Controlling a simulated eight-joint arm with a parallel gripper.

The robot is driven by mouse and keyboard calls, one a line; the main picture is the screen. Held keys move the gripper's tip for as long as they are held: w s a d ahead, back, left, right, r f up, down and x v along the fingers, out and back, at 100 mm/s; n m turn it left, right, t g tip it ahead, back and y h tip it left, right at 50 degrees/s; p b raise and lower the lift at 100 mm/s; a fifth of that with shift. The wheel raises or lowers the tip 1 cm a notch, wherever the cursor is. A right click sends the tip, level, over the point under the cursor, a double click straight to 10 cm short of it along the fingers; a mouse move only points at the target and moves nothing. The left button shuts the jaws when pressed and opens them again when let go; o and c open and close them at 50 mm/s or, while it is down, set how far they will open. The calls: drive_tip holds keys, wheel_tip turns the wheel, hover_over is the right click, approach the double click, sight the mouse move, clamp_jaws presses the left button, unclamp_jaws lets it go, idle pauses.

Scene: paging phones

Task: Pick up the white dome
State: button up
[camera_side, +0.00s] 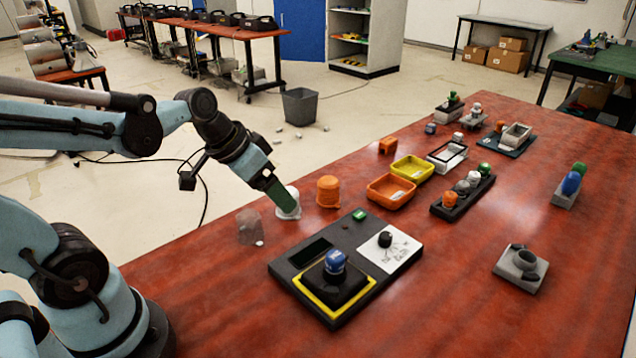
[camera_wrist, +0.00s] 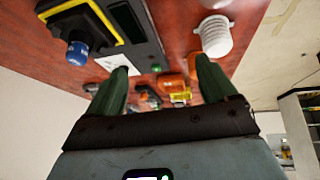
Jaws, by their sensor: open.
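The white dome (camera_side: 290,206) stands on the red table near its left edge, just behind my gripper's fingertips in the side view. It also shows in the wrist view (camera_wrist: 215,38), beyond the tip of the right finger and outside the gap between the fingers. My gripper (camera_side: 279,196) reaches down from the left, and its green fingers overlap part of the dome in the side view. In the wrist view my gripper (camera_wrist: 160,62) has its fingers spread with nothing between them close by. I cannot tell whether a finger touches the dome.
An orange dome (camera_side: 328,191) stands right of the white one, and a clear dome (camera_side: 250,226) stands left of it. A black board (camera_side: 283,268) with a blue knob (camera_side: 335,262) lies in front. Orange (camera_side: 391,190) and yellow (camera_side: 412,168) trays lie farther back. The right foreground is mostly clear.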

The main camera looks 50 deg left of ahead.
drive_tip(key=a+f+m+t+h, duration=0.1)
drive_tip(key=a+f+m+h, duration=0.1)
drive_tip(key=a, duration=0.3)
drive_tip(key=w+a+f+m+t+h, duration=0.1)
drive_tip(key=a+f+m+h, duration=0.1)
drive_tip(key=a, duration=0.3)
drive_tip(key=w+a+f+m+t+h, duration=0.1)
drive_tip(key=a+f+m+h, duration=0.1)
drive_tip(key=a, duration=0.4)
drive_tip(key=shift+w+m+t+h, duration=0.25)
drive_tip(key=shift+m+t+h, duration=0.2)
drive_tip(key=shift+h, duration=0.25)
drive_tip(key=shift+s+a+f+m+t, duration=0.15)
drive_tip(key=shift+s+a+m+t, duration=0.1)
drive_tip(key=shift+m, duration=0.1)
drive_tip(key=x, duration=0.6)
drive_tip(key=shift+w+d+f, duration=0.1)
drive_tip(key=shift+w+d, duration=0.1)
drive_tip(key=shift+d, duration=0.05)
drive_tip(key=shift+d+r+x, duration=0.1)
drive_tip(key=shift+d+x, duration=0.1)
drive_tip(key=shift+x, duration=1.15)
drive_tip(key=shift+d+r+x, duration=0.15)
drive_tip(key=shift+x, duration=1.15)
drive_tip(key=shift+s, duration=0.15)
drive_tip(key=c, duration=1.1)
